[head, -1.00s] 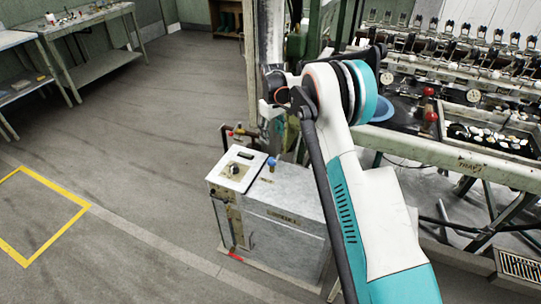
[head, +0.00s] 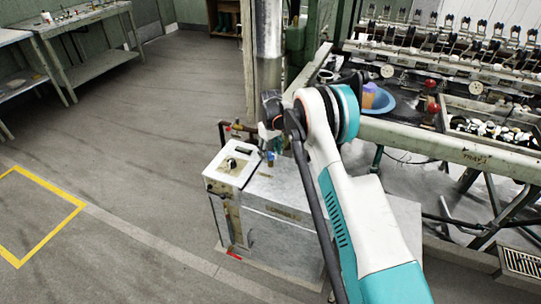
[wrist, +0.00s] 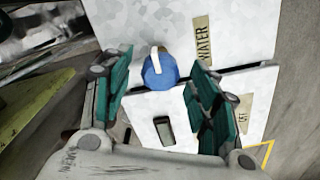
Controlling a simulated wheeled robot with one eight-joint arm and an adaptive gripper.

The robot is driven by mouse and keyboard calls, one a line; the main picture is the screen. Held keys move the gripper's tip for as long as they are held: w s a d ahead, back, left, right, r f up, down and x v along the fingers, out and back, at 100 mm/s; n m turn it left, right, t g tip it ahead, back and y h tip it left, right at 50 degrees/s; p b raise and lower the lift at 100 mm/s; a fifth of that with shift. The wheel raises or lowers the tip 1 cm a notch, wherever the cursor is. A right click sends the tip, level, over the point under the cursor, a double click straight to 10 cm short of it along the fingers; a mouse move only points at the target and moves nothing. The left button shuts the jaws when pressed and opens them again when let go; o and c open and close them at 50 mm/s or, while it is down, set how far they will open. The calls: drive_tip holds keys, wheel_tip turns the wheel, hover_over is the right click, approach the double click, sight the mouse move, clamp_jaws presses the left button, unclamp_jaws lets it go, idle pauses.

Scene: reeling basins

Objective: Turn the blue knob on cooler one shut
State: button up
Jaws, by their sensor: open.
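The cooler (head: 285,187) is a grey, speckled metal box with a white control panel on top, in the head view. Its blue knob (head: 270,158) stands on the top beside that panel, just below my gripper (head: 270,140). In the wrist view the round blue knob (wrist: 160,73) with a pale bar across it lies between the spread green-padded fingers of my gripper (wrist: 162,64). The fingers are open, with a gap on each side of the knob; I cannot tell the height left between them.
A dark dial (head: 231,163) is on the white panel. A metal post (head: 268,45) rises behind.

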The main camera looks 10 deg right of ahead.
drive_tip(key=shift+f, duration=0.2)
drive_tip(key=c, duration=1.1)
drive_tip(key=shift+o, duration=0.2)
